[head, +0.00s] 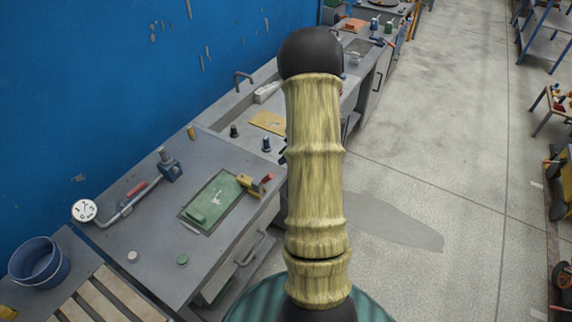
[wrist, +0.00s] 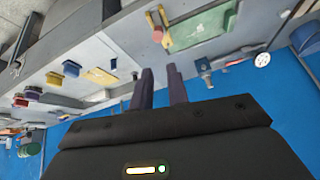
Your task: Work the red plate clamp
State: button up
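The red plate clamp (head: 267,178) is a small red part beside a yellow block (head: 250,186), at the right edge of a green plate (head: 212,200) on the grey bench. In the wrist view, which is upside down, the red clamp part (wrist: 157,34) and the yellow piece (wrist: 166,27) show at the top, beside the green plate (wrist: 203,28). My gripper (wrist: 160,70) has two dark fingers with a gap and nothing between them. It is apart from the clamp. The head view does not show my gripper; my arm fills its middle.
A round gauge (head: 85,210) on a bent pipe leads to a valve block (head: 171,170) on the bench's left. A blue bucket (head: 39,260) stands at the lower left. A sink and small knobs lie farther back. The blue wall (head: 120,80) bounds the left; open floor (head: 440,130) lies right.

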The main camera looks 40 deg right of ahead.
jog(key=shift+t+h, duration=0.5)
jog(key=shift+h, duration=0.4)
jog(key=w+a+r+b, duration=0.1)
jog(key=w+a+r, duration=0.2)
jog(key=shift+a, duration=0.15)
grip_shut()
jog(key=s+a+r+m+g+b, duration=0.1)
jog(key=s+a+g+b, duration=0.1)
jog(key=s+a, duration=0.6)
jog(key=s+a+r+m+g+b, duration=0.1)
jog(key=s+a+b, duration=0.3)
jog(key=s+a, duration=0.5)
jog(key=a+g, duration=0.1)
jog(key=a, duration=0.5)
jog(key=shift+s, duration=0.25)
